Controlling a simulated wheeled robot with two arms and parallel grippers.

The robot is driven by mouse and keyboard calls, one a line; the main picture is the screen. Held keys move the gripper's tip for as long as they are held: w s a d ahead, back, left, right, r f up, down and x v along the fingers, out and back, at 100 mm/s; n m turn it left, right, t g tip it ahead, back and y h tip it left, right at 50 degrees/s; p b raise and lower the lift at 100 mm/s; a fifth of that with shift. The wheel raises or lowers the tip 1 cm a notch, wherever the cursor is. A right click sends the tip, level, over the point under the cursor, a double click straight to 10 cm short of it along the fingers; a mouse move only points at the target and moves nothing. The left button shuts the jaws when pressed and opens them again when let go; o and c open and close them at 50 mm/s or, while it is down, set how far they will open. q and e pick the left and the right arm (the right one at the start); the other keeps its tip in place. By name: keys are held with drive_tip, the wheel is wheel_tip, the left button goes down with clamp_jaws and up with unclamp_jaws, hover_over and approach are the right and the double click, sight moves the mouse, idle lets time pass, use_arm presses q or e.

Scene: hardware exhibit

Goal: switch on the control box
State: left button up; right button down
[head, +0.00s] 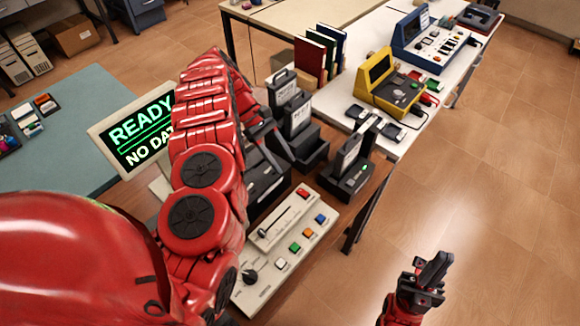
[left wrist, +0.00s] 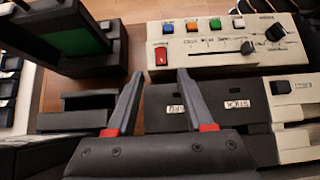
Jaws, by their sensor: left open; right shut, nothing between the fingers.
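The control box (head: 262,262) is a beige panel on the brown table in the head view, partly covered at its left by my left arm. It has a slider, a black knob, several coloured buttons and a red switch (head: 303,193). In the left wrist view the control box (left wrist: 215,70) lies beyond my fingers, with the red switch (left wrist: 161,57) at its near left corner. My left gripper (left wrist: 160,76) is open and empty, its fingertips apart from the switch. Whether the switch is on or off I cannot tell. My right gripper (head: 432,272) is shut and empty over the floor.
A monitor (head: 135,130) reads "READY" and "NO DATA". Black drive-like units (head: 352,178) stand beside and behind the control box. A white table (head: 395,150) behind carries a yellow device (head: 385,88) and a blue device (head: 425,45). Floor at the right is clear.

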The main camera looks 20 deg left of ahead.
use_arm(q)
drive_tip(key=shift+v, duration=1.5)
